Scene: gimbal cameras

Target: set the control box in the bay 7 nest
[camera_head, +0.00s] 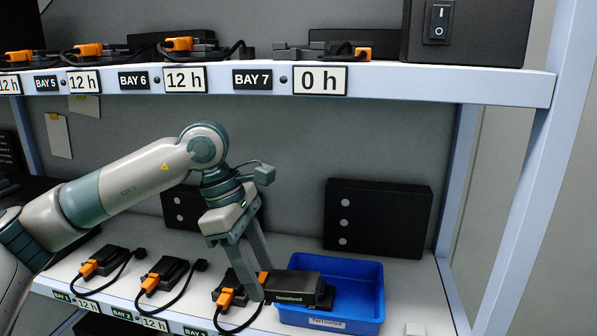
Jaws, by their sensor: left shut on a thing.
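The control box (293,288) is a black box with small white lettering on its front. It is at the left part of the blue bin (362,291) on the lower shelf, overlapping the bin's left rim in the picture. I cannot tell whether it touches the bin. My left gripper (261,286) points down and is shut on the left end of the control box. The bay 7 nest (333,47) is on the upper shelf, above the BAY 7 label (252,79) and the 0 h sign (320,80). An orange connector (363,53) lies at its right. My right gripper is not in view.
Several black units with orange plugs and cables stand along both shelves; one at bay 3 (229,293) is close beside my left gripper. A black panel (378,217) stands behind the bin. The upper shelf edge (430,84) and right post (540,170) frame the space.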

